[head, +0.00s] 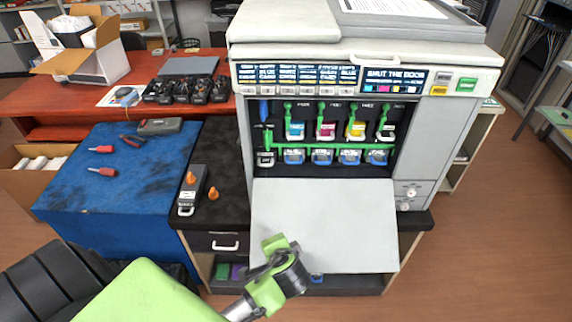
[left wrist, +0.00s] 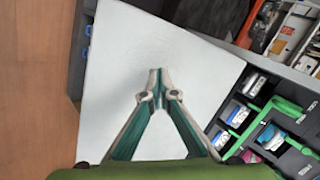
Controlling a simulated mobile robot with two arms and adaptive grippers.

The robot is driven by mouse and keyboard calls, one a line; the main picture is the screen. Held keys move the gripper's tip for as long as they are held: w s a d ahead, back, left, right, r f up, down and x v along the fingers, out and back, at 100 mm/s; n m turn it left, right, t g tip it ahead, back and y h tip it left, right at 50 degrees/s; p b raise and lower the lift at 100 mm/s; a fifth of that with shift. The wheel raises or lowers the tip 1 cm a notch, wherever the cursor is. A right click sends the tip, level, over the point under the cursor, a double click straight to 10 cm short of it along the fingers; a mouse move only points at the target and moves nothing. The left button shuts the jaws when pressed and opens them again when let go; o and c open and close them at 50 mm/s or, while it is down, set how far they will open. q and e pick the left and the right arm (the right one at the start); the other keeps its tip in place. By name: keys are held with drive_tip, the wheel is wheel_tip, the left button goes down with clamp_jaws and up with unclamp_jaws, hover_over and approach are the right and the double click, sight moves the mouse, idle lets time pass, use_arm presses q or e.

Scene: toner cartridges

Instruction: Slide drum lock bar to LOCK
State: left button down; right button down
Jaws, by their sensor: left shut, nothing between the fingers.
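The printer (head: 335,48) stands with its front door (head: 325,215) folded down, opening a dark bay. A green horizontal bar (head: 335,150), which looks like the drum lock bar, crosses the bay below a row of toner cartridges with green levers above them. In the left wrist view, green parts and cartridges (left wrist: 268,135) show at the right; any LOCK marking is unreadable. My left gripper (head: 292,274) is low over the door's lower left part, apart from the bar. In the left wrist view its fingers (left wrist: 158,98) are together at the tips, empty, over the pale door panel. My right gripper is not in view.
Left of the printer, a grey-black cartridge (head: 190,190) and small orange pieces (head: 213,193) lie on the black counter. A blue mat (head: 120,180) holds red-handled tools and pliers. The lowered door juts out beneath the bay; the space before the bay looks clear.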

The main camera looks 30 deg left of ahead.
sight(276, 146)
use_arm(q)
drive_tip(key=w+r+y, duration=0.1)
drive_tip(key=w+r, duration=0.1)
drive_tip(key=w+a+r+t+y, duration=0.1)
drive_tip(key=w+r, duration=0.1)
drive_tip(key=r, duration=0.1)
drive_tip(key=w+a+r+m+t, duration=0.1)
drive_tip(key=w+r, duration=0.1)
drive_tip(key=r, duration=0.1)
drive_tip(key=shift+w+a+y, duration=0.2)
drive_tip(key=shift+w+y, duration=0.1)
drive_tip(key=shift+y, duration=0.1)
drive_tip(key=w+a+r+m+t+y, duration=0.1)
drive_tip(key=w+r+t+y, duration=0.3)
drive_tip(key=r, duration=0.6)
drive_tip(key=shift+g+h, duration=0.4)
drive_tip(key=shift+g, duration=0.4)
drive_tip(key=b+x, duration=0.1)
drive_tip(key=x, duration=0.6)
drive_tip(key=b+x, duration=0.1)
drive_tip(key=x, duration=0.3)
drive_tip(key=shift+w+d+r+b, duration=0.1)
drive_tip(key=shift+w+d+b, duration=0.2)
